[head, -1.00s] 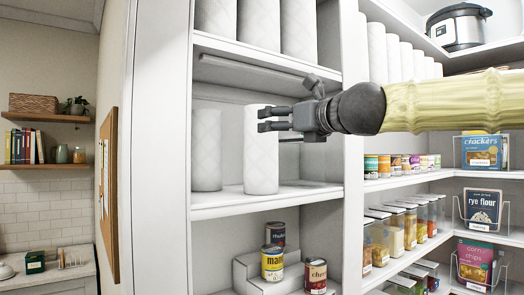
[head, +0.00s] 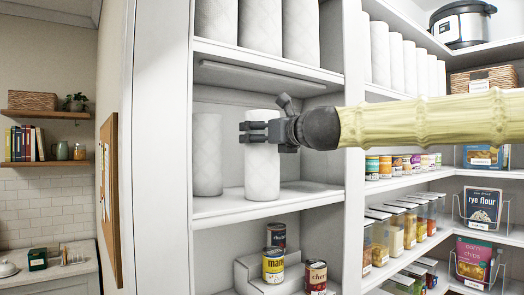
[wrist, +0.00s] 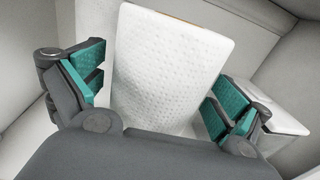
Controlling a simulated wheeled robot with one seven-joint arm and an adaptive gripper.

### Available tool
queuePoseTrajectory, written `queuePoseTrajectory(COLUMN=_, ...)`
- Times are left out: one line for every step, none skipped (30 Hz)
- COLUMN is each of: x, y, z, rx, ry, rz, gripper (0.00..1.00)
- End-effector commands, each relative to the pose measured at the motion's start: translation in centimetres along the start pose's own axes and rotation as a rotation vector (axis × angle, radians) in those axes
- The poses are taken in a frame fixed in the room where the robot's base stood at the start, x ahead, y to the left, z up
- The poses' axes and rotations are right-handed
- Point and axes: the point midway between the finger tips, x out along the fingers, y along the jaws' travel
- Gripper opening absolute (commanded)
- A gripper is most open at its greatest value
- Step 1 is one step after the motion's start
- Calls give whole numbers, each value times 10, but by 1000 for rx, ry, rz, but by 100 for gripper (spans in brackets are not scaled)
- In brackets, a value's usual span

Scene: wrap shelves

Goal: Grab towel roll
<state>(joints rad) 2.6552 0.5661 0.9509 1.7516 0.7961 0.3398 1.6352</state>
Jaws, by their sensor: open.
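A white quilted towel roll (head: 262,172) stands upright near the front of the middle shelf in the head view. In the wrist view the same roll (wrist: 172,70) lies between the two open fingers of my gripper (wrist: 158,95), with a gap on each side. In the head view my gripper (head: 254,132) reaches in from the right across the upper part of the roll. The jaws are open and hold nothing. A second white roll (head: 207,155) stands to the left and a little farther back on the same shelf.
More white rolls (head: 260,25) stand on the shelf above. Cans (head: 273,264) stand on a stepped riser below. A white upright (head: 354,200) divides this bay from shelves of jars and boxes at right. The middle shelf (head: 315,195) is bare right of the roll.

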Motion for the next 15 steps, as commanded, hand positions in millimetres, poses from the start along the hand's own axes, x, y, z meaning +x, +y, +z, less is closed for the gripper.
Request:
queuePoseTrajectory(x=4, y=0, z=1, rx=0, ry=1, rz=0, gripper=100)
queuePoseTrajectory(x=6, y=0, z=1, rx=0, ry=0, rz=0, gripper=100)
queuePoseTrajectory(x=7, y=0, z=1, rx=0, ry=0, rz=0, gripper=100)
queuePoseTrajectory(x=8, y=0, z=1, rx=0, ry=0, rz=0, gripper=100)
queuePoseTrajectory(x=9, y=0, z=0, rx=0, ry=0, rz=0, gripper=100)
queuePoseTrajectory(x=9, y=0, z=0, rx=0, ry=-1, rz=0, gripper=100)
queuePoseTrajectory(x=9, y=0, z=0, rx=0, ry=-1, rz=0, gripper=100)
queuePoseTrajectory(x=9, y=0, z=0, rx=0, ry=-1, rz=0, gripper=100)
queuePoseTrajectory(x=9, y=0, z=0, rx=0, ry=-1, rz=0, gripper=100)
queuePoseTrajectory(x=9, y=0, z=0, rx=0, ry=-1, rz=0, gripper=100)
queuePoseTrajectory(x=9, y=0, z=0, rx=0, ry=-1, rz=0, gripper=100)
queuePoseTrajectory(x=9, y=0, z=0, rx=0, ry=-1, rz=0, gripper=98)
queuePoseTrajectory(x=9, y=0, z=0, rx=0, ry=-1, rz=0, gripper=93)
queuePoseTrajectory(x=9, y=0, z=0, rx=0, ry=-1, rz=0, gripper=87)
queuePoseTrajectory(x=9, y=0, z=0, rx=0, ry=-1, rz=0, gripper=80)
